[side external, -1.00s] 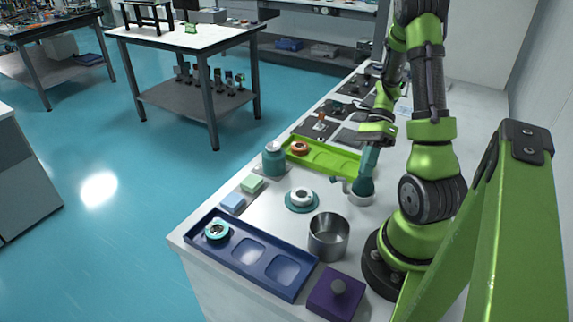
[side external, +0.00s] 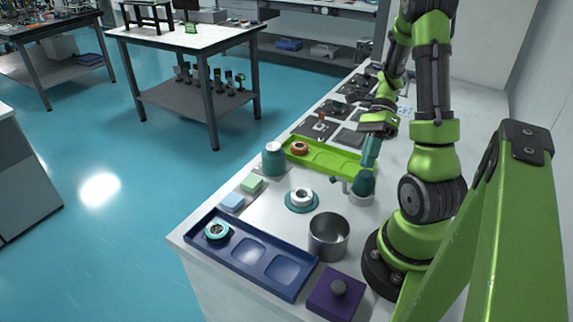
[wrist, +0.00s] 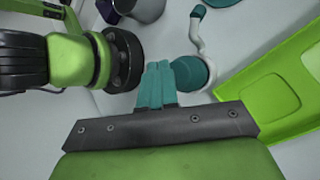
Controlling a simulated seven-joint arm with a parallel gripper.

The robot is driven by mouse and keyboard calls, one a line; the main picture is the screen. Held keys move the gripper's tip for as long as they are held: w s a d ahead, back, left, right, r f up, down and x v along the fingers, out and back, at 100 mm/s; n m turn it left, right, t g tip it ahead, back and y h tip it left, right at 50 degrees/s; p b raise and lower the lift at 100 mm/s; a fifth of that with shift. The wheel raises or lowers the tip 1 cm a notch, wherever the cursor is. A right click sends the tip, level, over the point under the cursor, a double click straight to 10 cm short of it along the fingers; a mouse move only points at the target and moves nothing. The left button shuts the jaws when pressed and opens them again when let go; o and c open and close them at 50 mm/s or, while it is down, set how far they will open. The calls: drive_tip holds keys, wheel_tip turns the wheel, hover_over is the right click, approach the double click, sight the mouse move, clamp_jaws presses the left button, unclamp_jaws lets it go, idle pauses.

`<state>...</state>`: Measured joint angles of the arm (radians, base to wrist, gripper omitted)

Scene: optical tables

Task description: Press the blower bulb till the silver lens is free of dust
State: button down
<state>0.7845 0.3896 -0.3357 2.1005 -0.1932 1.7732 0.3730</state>
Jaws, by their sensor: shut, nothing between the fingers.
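My gripper (side external: 369,168) points down with its teal fingers shut and empty, over the teal blower bulb (side external: 363,185). In the wrist view the shut fingertips (wrist: 158,66) overlap the near side of the bulb (wrist: 194,73); I cannot tell whether they touch it. The blower's pale curved nozzle (wrist: 195,35) ends in a teal tip. In the side view the bulb sits in a pale base, with the nozzle on its left. The silver lens (side external: 302,195) lies on a round teal stand (side external: 290,206), left of and nearer than the blower. Dust on it is too small to make out.
A green tray (side external: 345,160) with a copper ring (side external: 299,148) lies behind. A blue tray (side external: 272,283) with a ringed lens (side external: 217,231) lies in front. A metal cup (side external: 328,240), purple knobbed block (side external: 336,295), teal jar (side external: 274,163) and two small pads (side external: 251,184) stand around.

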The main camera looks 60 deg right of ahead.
sight(366, 171)
drive_tip(key=shift+r, duration=2.45)
drive_tip(key=shift+s+d+f+n+h, duration=0.15)
drive_tip(key=shift+d+f+n+h, duration=0.15)
drive_tip(key=shift+f+n, duration=0.15)
drive_tip(key=shift+f+n+h, duration=0.3)
drive_tip(key=shift+f+n, duration=0.05)
drive_tip(key=shift+n, duration=0.2)
drive_tip(key=w+a+r+n+t+h, duration=0.35)
drive_tip(key=w+a+n+h, duration=0.35)
drive_tip(key=n, duration=0.5)
drive_tip(key=w+a+r+n+t+y, duration=0.1)
drive_tip(key=a+r+n+t, duration=0.3)
drive_tip(key=a, duration=0.9)
wheel_tip(366, 171, up, 4)
drive_tip(key=n, duration=0.3)
drive_tip(key=shift+w+a+f+n+t, duration=0.15)
drive_tip(key=shift+w+a+n+t, duration=0.15)
drive_tip(key=shift+a+n+t, duration=0.1)
